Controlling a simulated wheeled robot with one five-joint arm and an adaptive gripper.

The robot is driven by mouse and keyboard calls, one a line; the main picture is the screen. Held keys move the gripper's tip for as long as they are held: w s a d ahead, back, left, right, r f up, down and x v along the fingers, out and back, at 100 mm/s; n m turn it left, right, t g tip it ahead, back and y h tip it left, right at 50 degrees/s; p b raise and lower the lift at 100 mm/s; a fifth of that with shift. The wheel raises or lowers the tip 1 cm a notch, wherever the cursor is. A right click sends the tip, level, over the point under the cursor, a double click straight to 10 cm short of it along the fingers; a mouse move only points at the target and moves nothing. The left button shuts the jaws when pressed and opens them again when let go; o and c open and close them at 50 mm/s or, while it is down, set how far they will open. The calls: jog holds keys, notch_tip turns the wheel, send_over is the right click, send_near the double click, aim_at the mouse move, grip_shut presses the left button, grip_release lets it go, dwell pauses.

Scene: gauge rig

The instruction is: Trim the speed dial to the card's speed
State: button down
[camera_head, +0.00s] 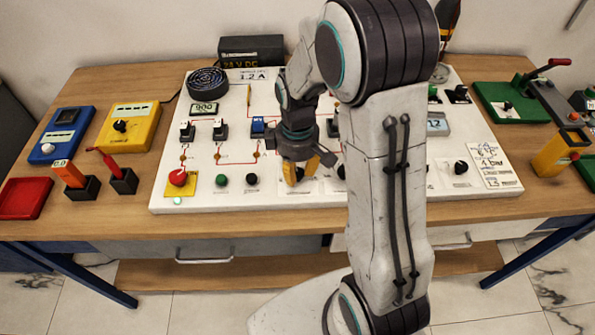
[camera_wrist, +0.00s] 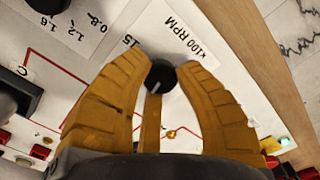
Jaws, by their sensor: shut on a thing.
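The speed dial (camera_wrist: 161,77) is a small black knob with a pale pointer line, beside a label (camera_wrist: 187,38) reading "x100 RPM" and a scale mark "15". My gripper (camera_wrist: 163,72) has its orange fingers closed on opposite sides of this knob. In the head view my gripper (camera_head: 300,179) points down at the front of the white panel (camera_head: 335,200), and the dial is hidden there. A display (camera_head: 203,108) at the panel's back left seems to read 900. A printed card (camera_head: 497,178) lies at the panel's right end; its small writing is mostly unreadable, and I cannot tell its speed.
A red knob (camera_head: 178,178), a green button (camera_head: 221,180) and a black button (camera_head: 252,179) lie left of my gripper. Another black knob (camera_head: 461,167) is on the right. My arm covers the panel's middle. A yellow box (camera_head: 130,127) stands left of the panel.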

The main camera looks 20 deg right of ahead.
aim_at(297, 172)
jog(key=m, duration=0.3)
jog(key=m+b, duration=0.1)
jog(key=m, duration=0.2)
jog(key=shift+s+f+b, duration=0.1)
jog(key=shift+f+b, duration=0.1)
jog(key=shift+b, duration=0.1)
jog(key=m+b, duration=0.1)
jog(key=m, duration=0.5)
jog(key=shift+m, duration=0.4)
jog(key=c, duration=0.9)
grip_release()
jog(key=shift+r, duration=0.15)
jog(key=shift+o, duration=0.2)
jog(key=shift+r, duration=0.1)
notch_tip(297, 172, up, 12)
